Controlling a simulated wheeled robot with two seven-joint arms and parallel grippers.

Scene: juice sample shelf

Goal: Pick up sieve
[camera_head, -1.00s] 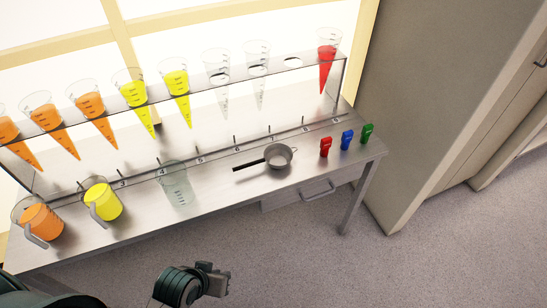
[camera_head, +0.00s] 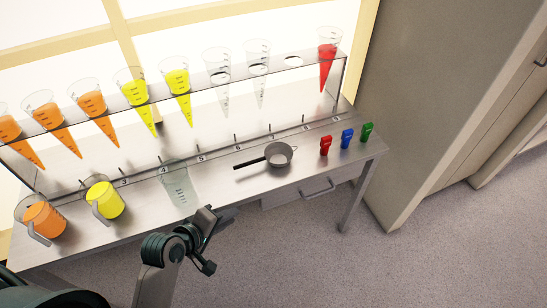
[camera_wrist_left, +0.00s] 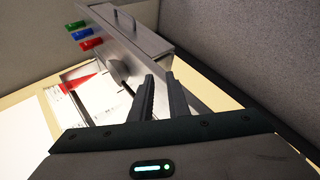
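The sieve (camera_head: 279,155) is a small grey metal pan-shaped strainer. It lies on the steel table with its dark handle pointing left in the head view. In the left wrist view a dark round shape with a thin handle, seemingly the sieve (camera_wrist_left: 118,70), lies beyond the fingers, up and to the left. My left gripper (camera_head: 212,238) is at the table's front edge, left of and nearer than the sieve, apart from it. Its two fingers (camera_wrist_left: 161,80) show a gap with nothing between them. My right gripper is not in view.
A clear empty beaker (camera_head: 178,185) stands left of the sieve, near my left gripper. Jugs with yellow (camera_head: 106,200) and orange (camera_head: 45,218) liquid stand further left. Red (camera_head: 326,146), blue (camera_head: 347,139) and green (camera_head: 367,132) clips stand right. A rack (camera_head: 200,84) holds cones behind.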

